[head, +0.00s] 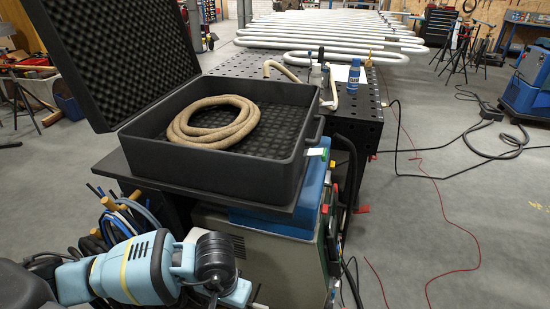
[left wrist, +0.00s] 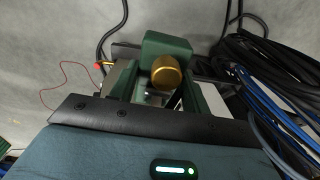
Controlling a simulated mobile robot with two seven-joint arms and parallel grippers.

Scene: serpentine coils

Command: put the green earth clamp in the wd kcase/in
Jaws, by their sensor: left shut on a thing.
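The green earth clamp (left wrist: 165,46), a green body with a brass-coloured round knob (left wrist: 167,76), is close up in the left wrist view. My left gripper (left wrist: 155,92) is shut on it; the contact faces are partly hidden. In the head view my left arm reaches in at the lower left, in front of and below the case, and neither the gripper's fingers nor the clamp can be made out there. The black case (head: 205,166) stands open, its foam-lined lid (head: 115,50) tilted up at the left. A tan coiled hose (head: 212,121) lies inside it. My right gripper is not in view.
The case rests on a dark shelf (head: 112,165) above a blue and grey machine (head: 262,250). Cables (head: 120,222) hang at its left. A perforated black table (head: 358,110) with a blue bottle (head: 354,76) stands behind. The case's right part has bare floor.

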